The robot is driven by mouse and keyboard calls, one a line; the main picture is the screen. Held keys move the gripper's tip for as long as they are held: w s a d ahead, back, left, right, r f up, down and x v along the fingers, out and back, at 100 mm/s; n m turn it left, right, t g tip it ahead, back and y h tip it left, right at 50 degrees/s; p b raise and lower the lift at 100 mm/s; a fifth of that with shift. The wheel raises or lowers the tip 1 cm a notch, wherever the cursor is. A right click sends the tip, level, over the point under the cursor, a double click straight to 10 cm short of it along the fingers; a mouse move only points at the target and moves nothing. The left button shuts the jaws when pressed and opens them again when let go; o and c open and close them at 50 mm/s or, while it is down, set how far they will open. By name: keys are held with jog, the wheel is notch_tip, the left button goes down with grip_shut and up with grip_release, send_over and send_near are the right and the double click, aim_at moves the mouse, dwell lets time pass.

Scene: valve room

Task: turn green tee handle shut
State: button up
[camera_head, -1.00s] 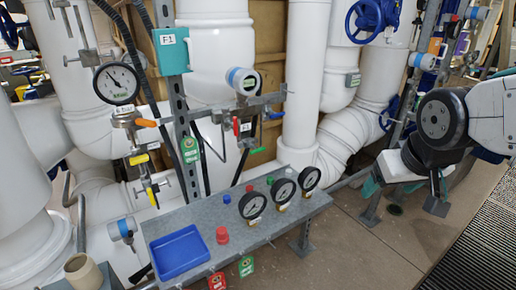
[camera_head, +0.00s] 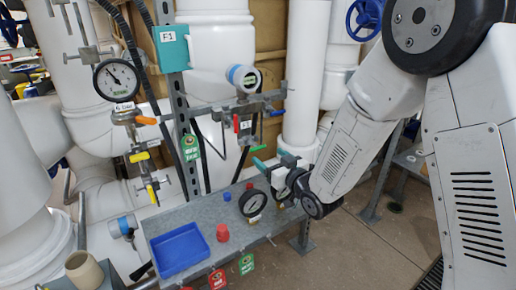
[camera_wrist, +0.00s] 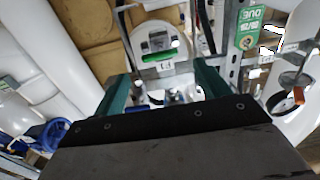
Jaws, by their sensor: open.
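A second small green part (camera_head: 258,149) shows lower down; I cannot tell for sure which is the tee handle. In the wrist view a green bar (camera_wrist: 158,57) lies in front of a white rounded body, beyond the fingertips. My gripper (camera_head: 268,158) is over the back of the bench, below the manifold. In the wrist view my gripper (camera_wrist: 163,82) has its two teal fingers wide apart, with valve fittings beyond the gap. They do not visibly touch the green bar.
A blue tray (camera_head: 180,250) and red knob (camera_head: 223,232) are further left. A red lever (camera_head: 236,123), an orange handle (camera_head: 146,120) and a post (camera_head: 180,110) stand near the manifold.

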aim_at(259, 148)
jog(key=x, duration=0.7)
jog(key=shift+w+a, duration=0.15)
jog(key=c, duration=1)
